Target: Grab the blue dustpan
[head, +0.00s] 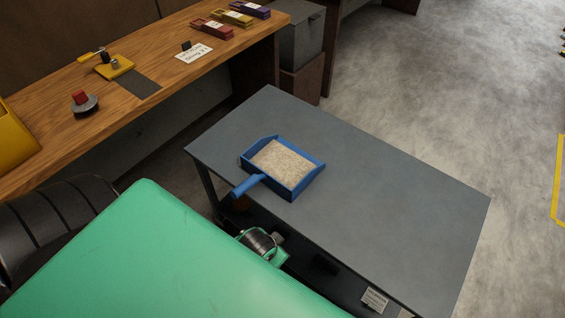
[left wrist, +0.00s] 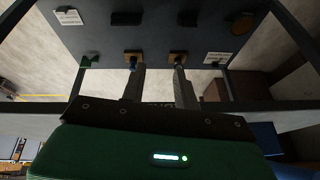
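The blue dustpan (head: 314,178) lies on the grey table top in the head view. Its pan holds pale grainy material, and its handle (head: 248,186) points to the lower left, near the table's edge. In the left wrist view my left gripper (left wrist: 155,68) has its two fingers apart with nothing held between them. It faces a dark surface with small items; the dustpan cannot be made out there.
A wooden bench (head: 50,105) at upper left holds coloured trays (head: 232,18) and a red-knobbed piece (head: 83,103). Floor at right is open.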

